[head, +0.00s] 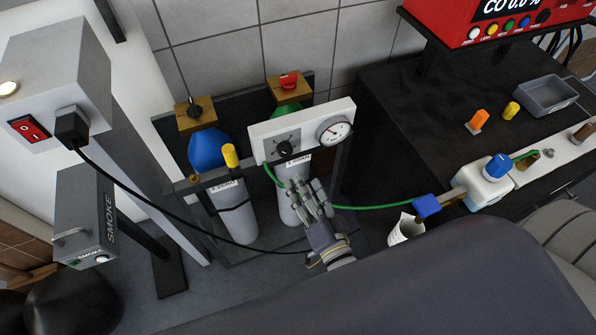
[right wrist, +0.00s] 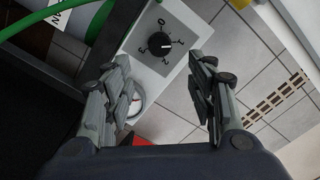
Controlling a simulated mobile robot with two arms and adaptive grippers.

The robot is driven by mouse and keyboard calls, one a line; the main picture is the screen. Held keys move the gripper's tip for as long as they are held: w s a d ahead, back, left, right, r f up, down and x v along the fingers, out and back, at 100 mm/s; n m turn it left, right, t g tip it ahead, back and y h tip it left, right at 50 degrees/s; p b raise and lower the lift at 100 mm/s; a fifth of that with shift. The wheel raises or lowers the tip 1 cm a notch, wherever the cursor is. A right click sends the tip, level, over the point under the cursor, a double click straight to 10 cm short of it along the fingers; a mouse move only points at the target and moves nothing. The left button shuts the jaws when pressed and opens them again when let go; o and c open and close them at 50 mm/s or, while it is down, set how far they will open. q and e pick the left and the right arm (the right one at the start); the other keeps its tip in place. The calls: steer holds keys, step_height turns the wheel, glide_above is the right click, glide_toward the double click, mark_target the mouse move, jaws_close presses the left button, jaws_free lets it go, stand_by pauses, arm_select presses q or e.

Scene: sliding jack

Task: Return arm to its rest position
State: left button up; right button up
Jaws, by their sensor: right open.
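My right gripper (head: 306,188) is open and empty in the head view. It is in front of the right-hand white gas cylinder (head: 291,209), below the white control panel (head: 264,135). The panel carries a black dial knob (head: 285,148) and a round gauge (head: 335,130). In the right wrist view my gripper (right wrist: 152,62) has its fingers spread. The panel (right wrist: 185,38) and its dial knob (right wrist: 158,45) show beyond the gap between the fingers, apart from them. The gauge (right wrist: 136,103) is partly hidden by the left finger. My left gripper is not in view.
A green hose (head: 375,206) runs right from the panel past my gripper to a blue-ended connector (head: 427,206). A black cable (head: 150,207) hangs from the grey switch box (head: 55,75) towards my right wrist. A second cylinder (head: 236,215) stands left. A dark bench (head: 420,105) is right.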

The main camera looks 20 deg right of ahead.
steer(key=shift+s, duration=0.85)
steer(key=s+f+n+g+y, duration=0.1)
steer(key=s+f+n+g, duration=0.2)
steer(key=f, duration=0.7)
steer(key=s+f+n+g, duration=0.2)
steer(key=s+f+g, duration=0.15)
steer(key=f, duration=0.65)
steer(key=s+f+n+g+y, duration=0.1)
steer(key=s+f+n+g, duration=0.2)
steer(key=f, duration=0.7)
steer(key=s+d+f+n+g+h, duration=0.1)
steer(key=s+d+f+n+g, duration=0.1)
steer(key=s+f, duration=0.5)
steer(key=s+d+f+n+g+h, duration=0.1)
steer(key=s+d+f+g, duration=0.4)
steer(key=s, duration=0.9)
step_height(320, 180, down, 3)
steer(key=shift+s+d+r+n+h, duration=0.15)
steer(key=shift+s+d+n+h, duration=0.15)
steer(key=shift+d+n, duration=0.3)
steer(key=shift+a+g, duration=0.1)
steer(key=shift+g, duration=0.15)
steer(key=c, duration=0.4)
steer(key=shift+c, duration=0.2)
